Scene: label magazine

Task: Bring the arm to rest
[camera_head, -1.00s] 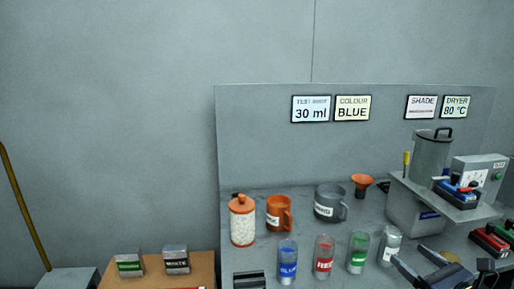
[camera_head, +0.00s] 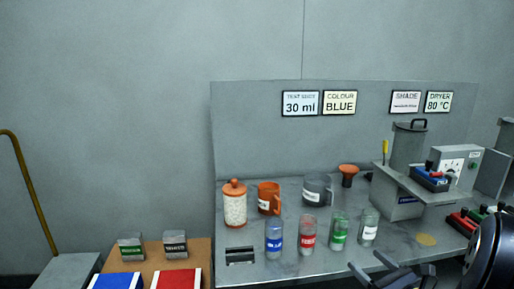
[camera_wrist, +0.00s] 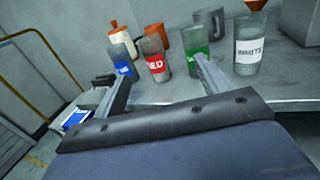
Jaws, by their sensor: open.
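My gripper (camera_head: 367,263) is low at the right of the head view, in front of the bench's front edge. Its two fingers are apart with nothing held between them. In the wrist view my gripper (camera_wrist: 163,72) points at the labelled jars, with its fingers below and in front of them. The blue jar (camera_head: 274,239), red jar (camera_head: 308,236), green jar (camera_head: 339,232) and white jar (camera_head: 369,227) stand upright in a row on the bench. A dark rounded part of my arm shows at the right edge of the head view.
The bench (camera_head: 300,265) also holds a lidded orange canister (camera_head: 235,206), an orange mug (camera_head: 269,198), a grey mug (camera_head: 317,190), a funnel (camera_head: 348,175) and a hopper machine (camera_head: 407,150). Blue (camera_head: 118,281) and red (camera_head: 176,279) boxes stand at lower left. A bent rail (camera_head: 28,190) is far left.

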